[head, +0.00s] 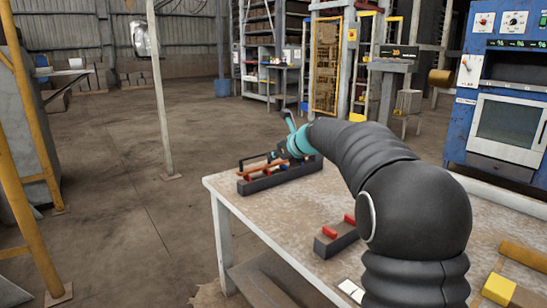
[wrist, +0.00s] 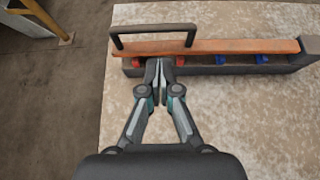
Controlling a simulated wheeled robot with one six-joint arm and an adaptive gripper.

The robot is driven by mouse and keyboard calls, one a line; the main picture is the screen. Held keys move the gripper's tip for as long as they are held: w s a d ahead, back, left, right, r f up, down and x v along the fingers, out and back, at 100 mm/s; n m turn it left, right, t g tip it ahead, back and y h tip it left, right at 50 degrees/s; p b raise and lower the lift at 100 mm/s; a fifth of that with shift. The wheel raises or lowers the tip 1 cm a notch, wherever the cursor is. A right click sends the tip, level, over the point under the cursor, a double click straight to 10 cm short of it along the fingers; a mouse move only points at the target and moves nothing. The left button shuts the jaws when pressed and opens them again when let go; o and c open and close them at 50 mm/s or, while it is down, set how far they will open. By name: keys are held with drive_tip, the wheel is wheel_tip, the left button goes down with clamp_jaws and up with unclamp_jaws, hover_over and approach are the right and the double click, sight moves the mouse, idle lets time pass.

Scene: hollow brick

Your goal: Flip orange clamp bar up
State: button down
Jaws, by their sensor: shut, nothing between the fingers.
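The orange clamp bar (wrist: 240,46) lies lengthwise along the top of a dark fixture (wrist: 290,68) in the wrist view. A black U-shaped handle (wrist: 150,31) stands over the left part of the bar. The bar also shows in the head view (head: 256,170), on the fixture (head: 285,179) at the table's far end. My gripper (wrist: 165,62) is shut and empty. Its fingertips are at the bar's near edge, below the right half of the handle; I cannot tell whether they touch. In the head view my gripper (head: 290,150) partly hides the fixture.
Red (wrist: 190,60) and blue (wrist: 220,58) pieces sit under the bar. The table (head: 275,215) also bears a second dark block (head: 337,240) with red pieces and a yellow block (head: 498,289). A blue machine (head: 505,90) stands at right. The table surface between the blocks is clear.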

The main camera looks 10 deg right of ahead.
drive_tip(key=x, duration=0.7)
drive_tip(key=shift+w, duration=0.2)
drive_tip(key=shift+a, duration=0.1)
